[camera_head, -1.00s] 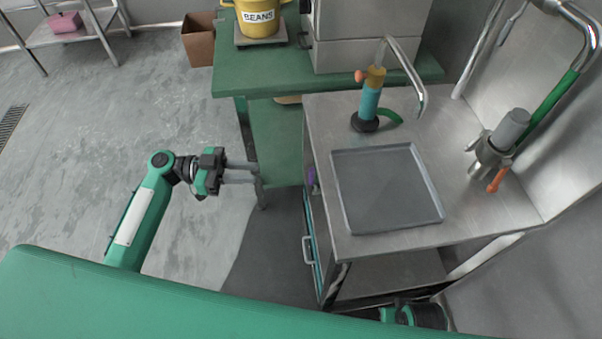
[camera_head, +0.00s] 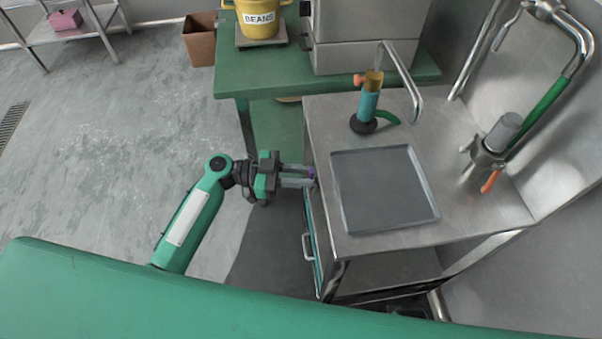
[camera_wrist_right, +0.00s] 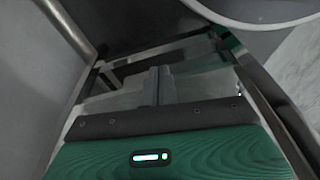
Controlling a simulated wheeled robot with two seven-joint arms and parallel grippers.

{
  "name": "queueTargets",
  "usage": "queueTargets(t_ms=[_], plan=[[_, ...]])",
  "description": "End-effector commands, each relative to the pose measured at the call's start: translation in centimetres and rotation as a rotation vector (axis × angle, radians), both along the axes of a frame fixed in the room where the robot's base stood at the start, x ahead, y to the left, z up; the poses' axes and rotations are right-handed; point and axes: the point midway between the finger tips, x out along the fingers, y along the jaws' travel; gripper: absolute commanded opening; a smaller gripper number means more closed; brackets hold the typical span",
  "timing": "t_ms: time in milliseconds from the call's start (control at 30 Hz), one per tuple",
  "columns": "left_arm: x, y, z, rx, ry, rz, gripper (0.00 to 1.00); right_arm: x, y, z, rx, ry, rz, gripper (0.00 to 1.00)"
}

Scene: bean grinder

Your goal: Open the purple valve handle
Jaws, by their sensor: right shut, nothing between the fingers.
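The purple valve handle (camera_head: 312,174) is a small purple piece at the left side of the steel counter, mostly hidden by my left gripper. My left gripper (camera_head: 305,177) reaches in from the left, and its fingertips are at the handle, one on the far side and one on the near side. Whether they press on it cannot be made out. My right gripper (camera_wrist_right: 158,82) shows in the right wrist view, with its dark fingers together and nothing between them. It is not visible in the head view now.
A grey tray (camera_head: 384,188) lies on the steel counter (camera_head: 468,205). A teal and yellow tool (camera_head: 368,104) stands behind it, and a steel fitting with an orange lever (camera_head: 490,181) is at the right. A green table (camera_head: 265,78) stands behind. The left floor is open.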

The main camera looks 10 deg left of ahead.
Motion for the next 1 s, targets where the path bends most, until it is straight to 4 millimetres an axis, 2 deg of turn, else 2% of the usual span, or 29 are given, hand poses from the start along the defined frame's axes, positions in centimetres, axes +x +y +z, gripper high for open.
queueTargets(t_ms=[100,200,600,1000], plan=[[0.0,0.0,0.0,0.000,0.000,0.000,0.20,0.0,0.0,0.0,0.000,0.000,0.000,0.00],[0.0,0.0,0.0,0.000,0.000,0.000,0.01,0.0,0.0,0.0,0.000,0.000,0.000,0.00],[0.1,0.1,-0.1,-0.005,0.017,0.000,0.00,0.0,0.0,-0.1,-0.001,0.008,-0.001,0.00],[1.3,0.5,-0.6,-0.061,0.179,-0.001,0.00,1.3,0.6,6.2,0.014,-0.032,-0.006,0.00]])
